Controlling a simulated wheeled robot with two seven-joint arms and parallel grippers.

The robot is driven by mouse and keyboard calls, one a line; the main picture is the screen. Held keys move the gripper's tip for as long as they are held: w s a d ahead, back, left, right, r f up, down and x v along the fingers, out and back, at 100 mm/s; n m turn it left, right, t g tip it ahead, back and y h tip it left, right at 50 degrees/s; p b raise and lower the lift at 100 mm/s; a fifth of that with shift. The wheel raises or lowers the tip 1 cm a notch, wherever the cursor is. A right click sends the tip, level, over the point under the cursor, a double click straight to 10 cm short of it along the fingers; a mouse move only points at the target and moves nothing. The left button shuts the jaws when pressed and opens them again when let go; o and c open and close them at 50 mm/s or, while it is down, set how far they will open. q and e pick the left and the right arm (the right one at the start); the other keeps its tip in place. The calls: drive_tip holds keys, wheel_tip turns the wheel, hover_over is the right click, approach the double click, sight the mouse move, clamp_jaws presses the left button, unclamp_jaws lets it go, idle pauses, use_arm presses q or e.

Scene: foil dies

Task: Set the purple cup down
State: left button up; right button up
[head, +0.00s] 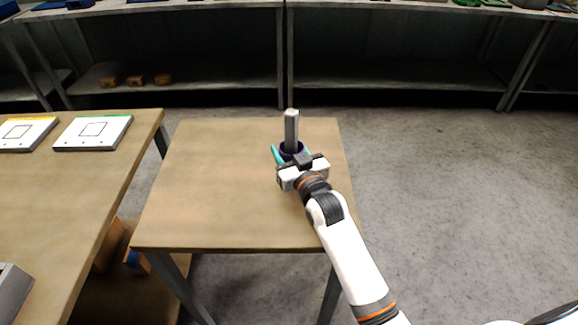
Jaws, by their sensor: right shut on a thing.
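A dark purple cup (287,153) shows in the head view over the far right part of the small wooden table (215,190). A grey upright bar (291,128) rises from its mouth. My left gripper is not in view.
A second wooden table (90,190) stands at the left with two white boards, one with a green edge (93,132) and one with a yellow edge (24,133). Shelving (400,85) runs along the back. The small table's left and front are clear.

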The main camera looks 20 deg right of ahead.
drive_tip(key=shift+f, duration=1.9)
drive_tip(key=o, duration=1)
drive_tip(key=shift+f, duration=0.15)
drive_tip(key=s, duration=0.4)
drive_tip(key=s+d, duration=0.1)
drive_tip(key=s, duration=0.7)
drive_tip(key=shift+d+b, duration=0.15)
drive_tip(key=shift+b, duration=0.2)
drive_tip(key=shift+s, duration=0.1)
